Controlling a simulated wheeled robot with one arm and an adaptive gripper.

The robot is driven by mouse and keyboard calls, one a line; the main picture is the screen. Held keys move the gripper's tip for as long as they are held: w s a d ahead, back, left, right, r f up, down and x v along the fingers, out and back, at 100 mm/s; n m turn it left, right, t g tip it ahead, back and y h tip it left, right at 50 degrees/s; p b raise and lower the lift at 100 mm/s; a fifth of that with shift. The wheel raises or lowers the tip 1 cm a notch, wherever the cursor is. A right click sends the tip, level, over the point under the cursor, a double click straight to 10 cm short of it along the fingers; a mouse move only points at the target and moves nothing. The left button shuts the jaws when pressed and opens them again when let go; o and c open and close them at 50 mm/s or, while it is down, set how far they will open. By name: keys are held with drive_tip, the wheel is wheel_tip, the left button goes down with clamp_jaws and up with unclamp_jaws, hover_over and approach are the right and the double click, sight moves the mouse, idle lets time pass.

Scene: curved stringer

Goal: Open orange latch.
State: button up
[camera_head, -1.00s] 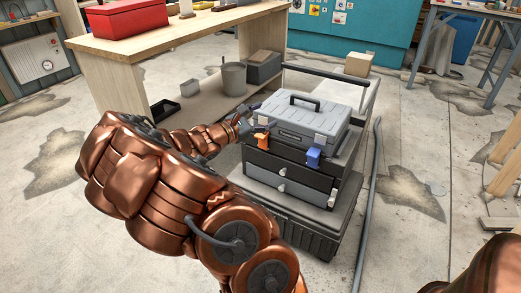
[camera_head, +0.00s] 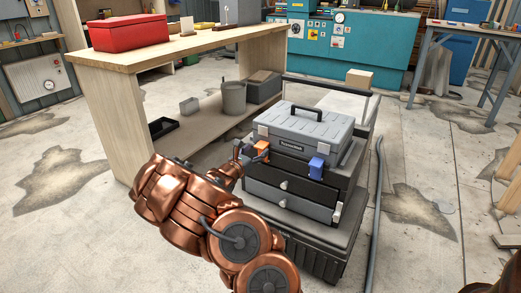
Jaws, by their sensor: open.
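I cannot tell whether a finger touches the latch. My own copper arm hides part of the cart's left side.
The toolbox stands on a drawer unit (camera_head: 278,204) on a dark cart with a rail behind. A wooden workbench (camera_head: 112,108) with a red box (camera_head: 128,30) stands to the left. A grey hose (camera_head: 377,215) lies on the floor at right. Open floor lies at front left.

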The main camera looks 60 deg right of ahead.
sight(260, 146)
drive_tip(key=shift+s+d+f, duration=0.1)
drive_tip(key=shift+d, duration=0.95)
drive_tip(key=shift+d+b, duration=0.35)
drive_tip(key=shift+d, duration=0.3)
clamp_jaws()
